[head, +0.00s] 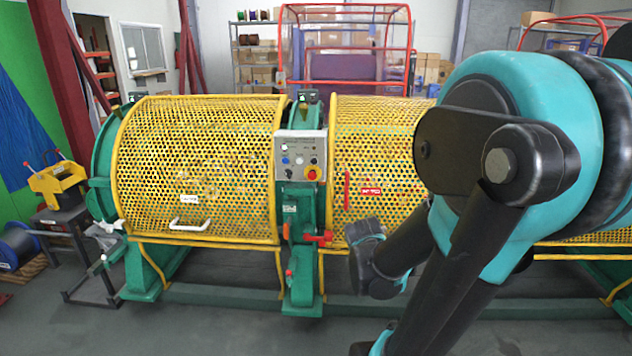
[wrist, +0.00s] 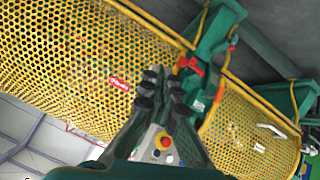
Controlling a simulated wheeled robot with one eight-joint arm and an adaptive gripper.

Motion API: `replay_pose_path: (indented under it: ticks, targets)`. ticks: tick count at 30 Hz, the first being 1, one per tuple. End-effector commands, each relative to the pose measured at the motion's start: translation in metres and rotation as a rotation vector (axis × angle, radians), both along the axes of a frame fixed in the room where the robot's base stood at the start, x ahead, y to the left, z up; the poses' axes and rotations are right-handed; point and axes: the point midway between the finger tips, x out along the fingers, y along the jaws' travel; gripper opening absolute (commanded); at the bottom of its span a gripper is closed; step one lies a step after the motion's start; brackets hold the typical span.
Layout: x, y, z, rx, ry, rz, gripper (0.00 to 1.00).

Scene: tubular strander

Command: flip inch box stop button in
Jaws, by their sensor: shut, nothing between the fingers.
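A grey control box (head: 301,155) is mounted on the green post between two yellow mesh guards in the head view. A red stop button on a yellow base (head: 312,173) sits at its lower right, with small knobs and lamps beside it. In the wrist view the red button (wrist: 166,142) shows between the bases of my gripper's fingers, and part of the box is hidden by them. My gripper (wrist: 163,82) is shut and empty, its dark fingertips close together in front of the mesh. Whether it touches anything is not clear. I cannot make out the fingertips in the head view.
The left mesh guard (head: 200,165) has a white handle (head: 188,225). A red valve-like lever (head: 318,238) sticks out below the box. The right mesh guard (head: 372,150) is partly hidden by my arm. Grey floor (head: 210,335) lies clear in front.

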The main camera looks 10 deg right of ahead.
Motion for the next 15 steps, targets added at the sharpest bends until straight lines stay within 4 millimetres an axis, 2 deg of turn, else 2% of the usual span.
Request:
replay_pose_path:
  ticks: [1,3,7,11,15]
  targets:
    - [0.020,-0.014,0.016,-0.063,-0.065,0.006,0.00]
    - [0.044,-0.029,0.038,-0.154,-0.154,0.028,0.00]
    - [0.085,-0.047,0.081,-0.323,-0.310,0.092,0.00]
    - [0.118,-0.052,0.117,-0.492,-0.442,0.185,0.00]
    - [0.146,-0.045,0.146,-0.663,-0.562,0.317,0.00]
